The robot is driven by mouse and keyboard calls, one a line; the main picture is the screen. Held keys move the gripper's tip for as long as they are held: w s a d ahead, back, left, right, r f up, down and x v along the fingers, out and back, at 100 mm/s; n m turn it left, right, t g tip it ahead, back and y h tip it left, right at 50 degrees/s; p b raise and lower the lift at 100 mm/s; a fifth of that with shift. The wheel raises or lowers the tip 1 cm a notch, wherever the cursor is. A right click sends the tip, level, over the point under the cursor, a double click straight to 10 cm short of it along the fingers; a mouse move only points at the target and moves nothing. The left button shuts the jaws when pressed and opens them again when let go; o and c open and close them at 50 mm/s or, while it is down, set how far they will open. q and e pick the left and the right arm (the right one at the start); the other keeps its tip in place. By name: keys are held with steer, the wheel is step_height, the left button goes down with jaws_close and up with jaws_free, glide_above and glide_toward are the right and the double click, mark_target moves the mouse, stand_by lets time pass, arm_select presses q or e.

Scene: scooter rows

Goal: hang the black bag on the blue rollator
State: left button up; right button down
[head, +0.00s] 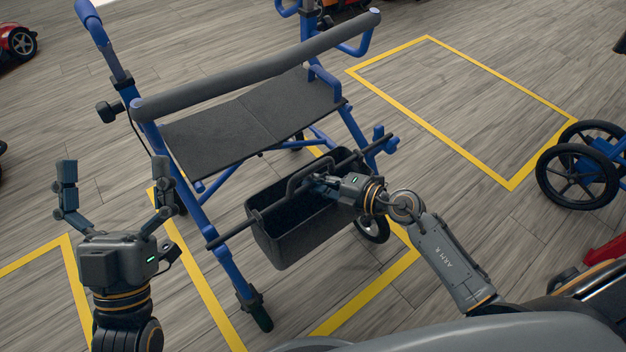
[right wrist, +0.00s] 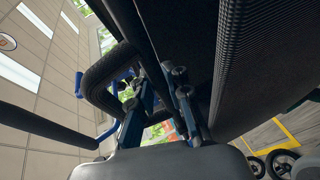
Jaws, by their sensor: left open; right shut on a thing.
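The blue rollator (head: 225,270) stands upright in front of me, with a grey padded bar and a black seat. The black bag (head: 300,236) is open-topped and upright, low between the rollator's near legs. A dark rod runs along its top; its ends lie near both legs, and I cannot tell if they rest on the frame. My right gripper (head: 322,183) is shut on the bag at its handle. The right wrist view shows the handle loop (right wrist: 100,85), the fingers (right wrist: 158,105) and the bag's wall (right wrist: 255,65). My left gripper (head: 115,185) is open and empty, left of the rollator.
Yellow floor lines (head: 430,133) mark bays; the bay at the back right is empty. Another blue wheeled vehicle (head: 590,160) stands at the right edge. A red scooter (head: 18,42) is at the far left. A red and black object (head: 600,260) is at the lower right.

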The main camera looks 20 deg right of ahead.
steer(key=c, duration=1.2)
jaws_free()
steer(key=v, duration=1.2)
